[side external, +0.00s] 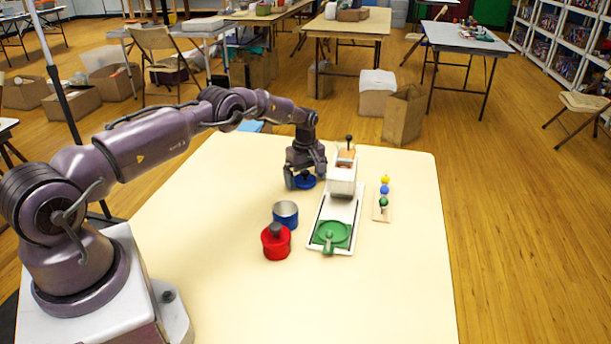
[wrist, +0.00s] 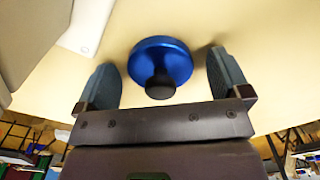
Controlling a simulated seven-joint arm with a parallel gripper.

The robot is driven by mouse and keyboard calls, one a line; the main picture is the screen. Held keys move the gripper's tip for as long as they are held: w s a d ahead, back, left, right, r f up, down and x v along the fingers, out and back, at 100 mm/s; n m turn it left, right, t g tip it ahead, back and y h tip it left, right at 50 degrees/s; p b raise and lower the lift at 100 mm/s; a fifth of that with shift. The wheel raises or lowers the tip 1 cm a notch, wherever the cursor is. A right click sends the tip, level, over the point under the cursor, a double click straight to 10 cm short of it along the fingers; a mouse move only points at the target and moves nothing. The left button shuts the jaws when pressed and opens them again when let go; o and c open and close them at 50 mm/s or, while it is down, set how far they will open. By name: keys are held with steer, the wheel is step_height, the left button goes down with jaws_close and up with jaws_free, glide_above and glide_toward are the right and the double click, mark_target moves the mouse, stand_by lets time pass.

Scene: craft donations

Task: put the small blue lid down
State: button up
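The small blue lid (side external: 305,182) lies knob up, apparently flat on the cream table, below my gripper (side external: 304,174). In the wrist view, the blue lid (wrist: 176,58) with its black knob sits between the two fingers of my gripper (wrist: 160,72). The fingers are spread wide, with a clear gap on each side of the lid and knob. An open blue canister (side external: 286,215) with a silvery inside stands nearer the front. A red canister (side external: 276,243) with a dark knob on top stands beside it.
Farther right is a small wooden piece (side external: 382,213) with yellow, blue and green balls. The table's front and right are clear.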

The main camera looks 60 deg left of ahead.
step_height(320, 180, up, 12)
step_height(320, 180, up, 14)
steer(key=m+t, duration=0.1)
steer(key=m, duration=0.3)
glide_above(306, 171)
steer(key=s+d, duration=0.2)
steer(key=d, duration=0.5)
steer(key=s+d+r+m+t, duration=0.2)
steer(key=s+d+r+m, duration=0.2)
steer(key=s+d+r, duration=0.45)
steer(key=s+d+m+t, duration=0.1)
steer(key=s+d+m, duration=0.3)
steer(key=s, duration=0.7)
steer(key=s+d+m+t, duration=0.1)
steer(key=s+d+m, duration=0.4)
steer(key=s, duration=0.6)
steer(key=shift+d+r+m+t, duration=0.25)
steer(key=shift+m+t, duration=0.05)
steer(key=shift+m, duration=0.2)
